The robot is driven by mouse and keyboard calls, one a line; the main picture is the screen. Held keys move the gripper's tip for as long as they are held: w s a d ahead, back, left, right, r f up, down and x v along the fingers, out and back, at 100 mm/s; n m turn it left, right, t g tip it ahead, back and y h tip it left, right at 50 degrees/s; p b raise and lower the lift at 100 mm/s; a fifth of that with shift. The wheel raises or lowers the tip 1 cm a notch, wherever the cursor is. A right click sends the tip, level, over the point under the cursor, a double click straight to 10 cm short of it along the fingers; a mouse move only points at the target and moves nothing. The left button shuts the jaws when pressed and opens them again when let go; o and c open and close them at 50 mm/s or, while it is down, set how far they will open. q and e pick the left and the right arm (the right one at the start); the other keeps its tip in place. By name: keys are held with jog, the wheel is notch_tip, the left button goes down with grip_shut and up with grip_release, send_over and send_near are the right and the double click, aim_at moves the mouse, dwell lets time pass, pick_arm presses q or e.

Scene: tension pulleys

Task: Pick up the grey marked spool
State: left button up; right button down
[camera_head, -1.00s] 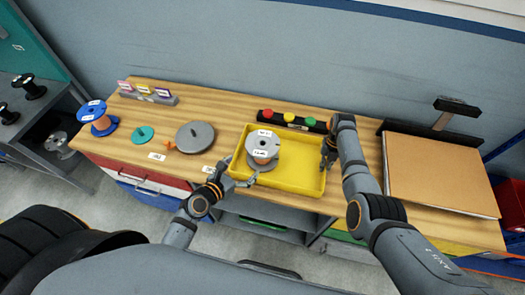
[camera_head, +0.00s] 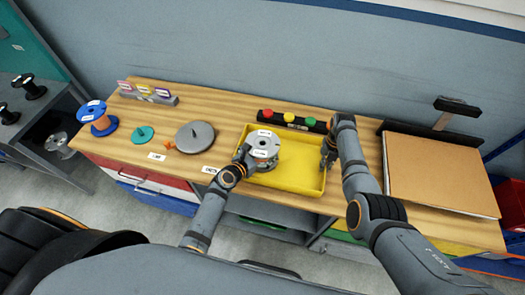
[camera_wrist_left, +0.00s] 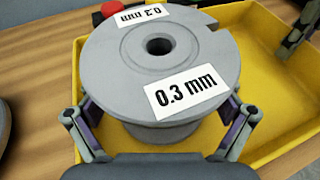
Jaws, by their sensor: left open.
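The grey spool (camera_head: 263,142) stands upright in the left part of the yellow tray (camera_head: 305,148). In the left wrist view the spool (camera_wrist_left: 158,60) carries white labels reading "0.3 mm". My left gripper (camera_head: 248,160) is at the spool's near left side. In the left wrist view its open fingers (camera_wrist_left: 160,128) stand on either side of the spool, below the upper flange; whether they touch it I cannot tell. My right gripper (camera_head: 328,155) is over the right end of the tray; its fingers are too small and dark to read.
A blue spool (camera_head: 98,118), a teal disc (camera_head: 142,134) and a grey disc with a peg (camera_head: 195,136) are on the left of the wooden bench. A strip with red, yellow and green buttons (camera_head: 290,118) lies behind the tray. A brown board (camera_head: 440,170) is at right.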

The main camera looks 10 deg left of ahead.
pick_arm(q)
jog(key=c, duration=1.7)
jog(key=shift+r, duration=0.1)
jog(key=shift+c, duration=0.8)
notch_tip(320, 180, up, 10)
pick_arm(e)
jog(key=c, duration=1.4)
grip_release()
jog(key=shift+c, duration=0.2)
notch_tip(320, 180, up, 12)
jog(key=w, duration=0.1)
jog(key=shift+w, duration=0.25)
jog(key=shift+a+f, duration=0.1)
